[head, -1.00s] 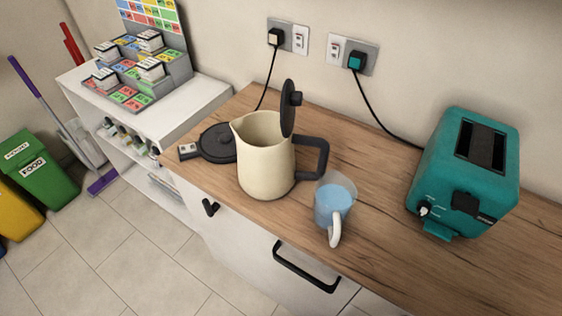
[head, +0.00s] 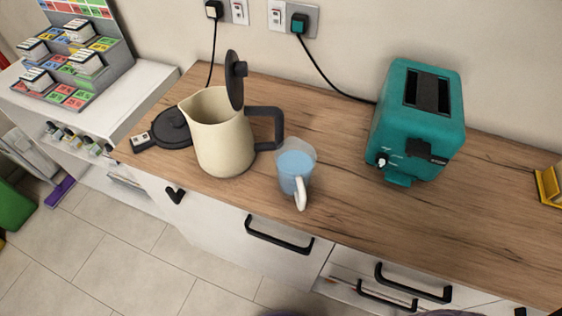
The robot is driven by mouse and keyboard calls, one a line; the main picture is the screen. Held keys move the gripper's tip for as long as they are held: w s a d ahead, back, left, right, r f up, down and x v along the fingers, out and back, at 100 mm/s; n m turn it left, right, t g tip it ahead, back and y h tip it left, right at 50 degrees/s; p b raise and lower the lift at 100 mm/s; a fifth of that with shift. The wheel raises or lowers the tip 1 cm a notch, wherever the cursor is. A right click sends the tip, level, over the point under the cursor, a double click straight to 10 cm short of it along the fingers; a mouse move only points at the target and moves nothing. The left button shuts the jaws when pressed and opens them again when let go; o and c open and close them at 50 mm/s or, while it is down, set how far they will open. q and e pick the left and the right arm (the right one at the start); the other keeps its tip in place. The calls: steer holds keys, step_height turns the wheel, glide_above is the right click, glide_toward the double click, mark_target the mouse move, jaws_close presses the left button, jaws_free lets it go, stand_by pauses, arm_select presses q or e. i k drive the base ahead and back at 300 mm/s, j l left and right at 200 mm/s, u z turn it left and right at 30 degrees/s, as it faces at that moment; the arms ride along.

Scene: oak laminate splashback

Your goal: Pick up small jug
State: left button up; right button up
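A small clear jug (head: 296,171) holding blue liquid stands upright on the wooden counter (head: 340,209), near its front edge. Its white handle points toward the front. A cream kettle (head: 222,143) with a black handle and a raised black lid stands just left of the jug. Neither of my grippers is in the head view.
A black kettle base (head: 172,127) lies left of the kettle. A teal toaster (head: 418,122) stands to the right, its cord running to a wall socket (head: 292,19). A yellow object (head: 550,185) is at the right edge. Counter between jug and toaster is clear.

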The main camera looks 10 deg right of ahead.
mark_target(295, 159)
steer(key=j+z, duration=0.2)
steer(key=j, duration=0.3)
steer(key=k+j+z, duration=0.15)
steer(key=j, duration=0.3)
steer(key=k+j+z, duration=0.2)
steer(key=j, duration=0.3)
steer(key=i, duration=0.05)
